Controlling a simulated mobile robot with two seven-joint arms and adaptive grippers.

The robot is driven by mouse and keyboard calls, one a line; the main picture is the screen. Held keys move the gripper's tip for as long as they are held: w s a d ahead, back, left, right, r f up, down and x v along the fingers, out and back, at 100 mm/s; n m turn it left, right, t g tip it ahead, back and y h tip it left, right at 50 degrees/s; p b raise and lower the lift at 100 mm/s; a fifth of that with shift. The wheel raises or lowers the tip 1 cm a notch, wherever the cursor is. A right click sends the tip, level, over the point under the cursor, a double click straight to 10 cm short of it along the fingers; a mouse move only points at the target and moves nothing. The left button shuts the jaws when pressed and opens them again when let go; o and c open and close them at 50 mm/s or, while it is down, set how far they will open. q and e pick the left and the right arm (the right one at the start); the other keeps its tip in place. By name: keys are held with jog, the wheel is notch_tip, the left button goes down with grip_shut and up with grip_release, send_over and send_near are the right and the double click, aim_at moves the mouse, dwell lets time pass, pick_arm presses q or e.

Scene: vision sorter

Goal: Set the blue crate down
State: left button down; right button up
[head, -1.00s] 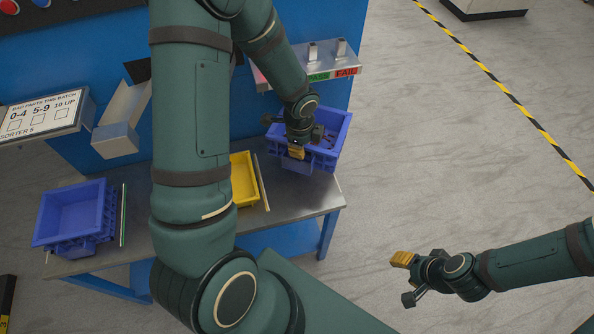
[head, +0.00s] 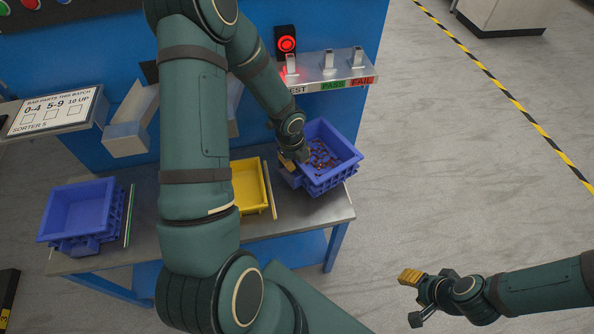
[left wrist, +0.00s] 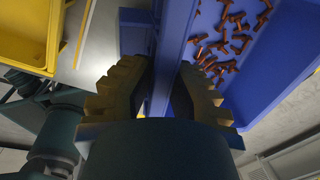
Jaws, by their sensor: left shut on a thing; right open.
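The blue crate (head: 345,174) with small copper-brown parts in it is at the right end of the metal table (head: 338,212). My left gripper (head: 294,162) is shut on its left wall. In the left wrist view the jaws (left wrist: 165,85) are on both sides of the blue crate's wall (left wrist: 176,40), and the parts lie inside to the right. The crate looks about upright. I cannot tell whether its underside touches the table. My right gripper (head: 424,296) is open and empty over the floor at the lower right.
A yellow bin (head: 266,185) stands left of the held crate, partly behind my left arm. Another blue crate (head: 60,222) stands at the table's left end. A shelf (head: 330,72) with PASS and FAIL labels and a lit red lamp (head: 287,44) is behind.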

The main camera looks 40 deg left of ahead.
pick_arm(q)
jog(key=shift+f+b, duration=0.75)
jog(key=shift+f, duration=1.2)
jog(key=shift+r, duration=0.1)
jog(key=c, duration=1)
grip_release()
jog(key=r+p, duration=0.1)
jog(key=r, duration=0.3)
jog(key=s+r+p, duration=0.1)
jog(key=r+p, duration=0.1)
jog(key=r, duration=0.2)
jog(key=r+p, duration=0.1)
jog(key=r, duration=0.3)
jog(key=shift+s+a+p, duration=0.2)
jog(key=shift+s+p, duration=0.1)
jog(key=shift+s+d+f+n+h, duration=0.6)
jog(key=shift+s+d+f+n, duration=1)
jog(key=shift+d+n, duration=2.4)
jog(key=shift+s+d+f+n+h, duration=0.6)
jog(key=shift+s+d+f+n, duration=0.9)
jog(key=shift+d+n, duration=2.5)
jog(key=shift+s+d+f+n+h, duration=0.6)
jog(key=shift+s+d+f+n, duration=1)
jog(key=shift+d+n, duration=2.35)
